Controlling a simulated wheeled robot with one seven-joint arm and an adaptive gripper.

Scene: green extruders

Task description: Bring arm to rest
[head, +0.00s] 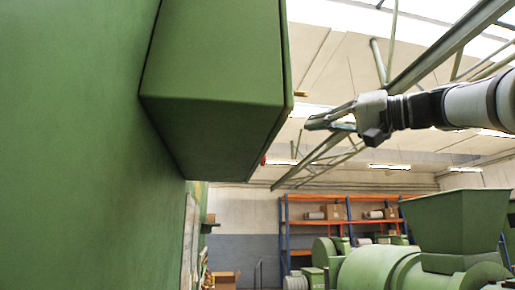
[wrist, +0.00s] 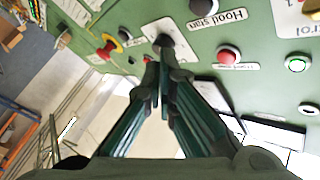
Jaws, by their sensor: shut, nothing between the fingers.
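My gripper (head: 318,121) is stretched out from the right in the head view, pointing left toward the large green cabinet (head: 212,80) with a visible gap between them. In the wrist view my gripper (wrist: 163,68) is shut and empty. Its fingertips lie in front of a green control panel (wrist: 255,82), near a black button (wrist: 166,42). Whether they touch it I cannot tell. A label reading "Hood start" (wrist: 207,23) is beside it.
A green wall (head: 70,150) fills the left of the head view. Green machinery with a hopper (head: 460,222) stands at lower right. Orange shelving (head: 340,222) with boxes is at the back. A cardboard box (head: 226,279) is low down. Open air surrounds my arm.

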